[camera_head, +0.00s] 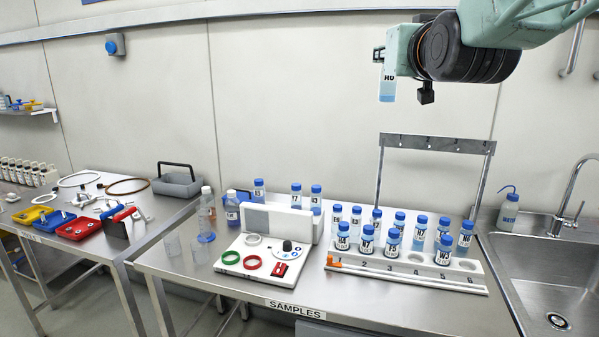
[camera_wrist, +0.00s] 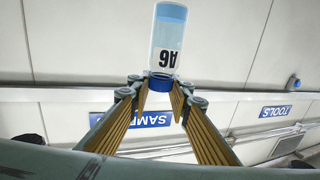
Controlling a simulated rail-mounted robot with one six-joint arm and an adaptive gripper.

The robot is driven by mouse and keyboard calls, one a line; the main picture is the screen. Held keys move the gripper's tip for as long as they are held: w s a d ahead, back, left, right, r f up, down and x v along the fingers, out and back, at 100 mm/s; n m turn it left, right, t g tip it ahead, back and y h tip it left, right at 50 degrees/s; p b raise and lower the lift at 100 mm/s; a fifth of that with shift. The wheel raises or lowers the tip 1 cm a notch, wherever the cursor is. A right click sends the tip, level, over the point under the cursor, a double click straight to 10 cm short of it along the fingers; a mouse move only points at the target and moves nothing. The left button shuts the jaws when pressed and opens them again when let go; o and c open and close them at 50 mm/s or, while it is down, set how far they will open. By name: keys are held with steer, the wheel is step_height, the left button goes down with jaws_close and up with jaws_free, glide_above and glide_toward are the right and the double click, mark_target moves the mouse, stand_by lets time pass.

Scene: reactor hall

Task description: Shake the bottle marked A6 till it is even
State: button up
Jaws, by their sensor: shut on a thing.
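My gripper (camera_wrist: 160,86) is shut on the blue cap of a small clear bottle (camera_wrist: 168,40). In the wrist view its label reads A6, upside down. In the head view the bottle (camera_head: 387,92) hangs upright below my gripper, high above the bench and clear of everything. Its lower part is light blue.
A board (camera_head: 262,262) with coloured rings is to the left, a sink (camera_head: 550,285) to the right.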

stand_by(0.3)
steer(key=shift+f+b, duration=0.95)
steer(key=shift+f, duration=1.25)
